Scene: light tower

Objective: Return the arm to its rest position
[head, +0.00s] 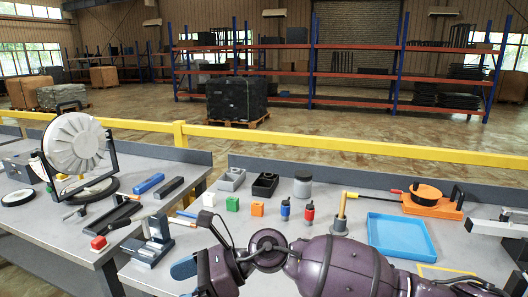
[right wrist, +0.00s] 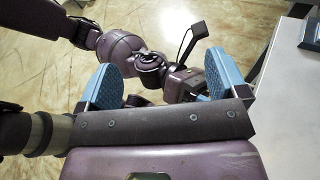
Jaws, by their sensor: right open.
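My right arm comes in from the right edge of the head view and reaches left, low over the front of the workbench. Its gripper (head: 183,268) is at the bottom of the head view, where a blue finger pad shows. In the right wrist view the two blue fingers of the right gripper (right wrist: 162,88) stand wide apart with no object held between them. Behind them shows another purple arm of mine with a small camera on a stalk. The fingers of my left gripper do not show in either view.
A large white lamp disc (head: 75,143) stands left. A yellow rail (head: 340,146) runs behind the benches.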

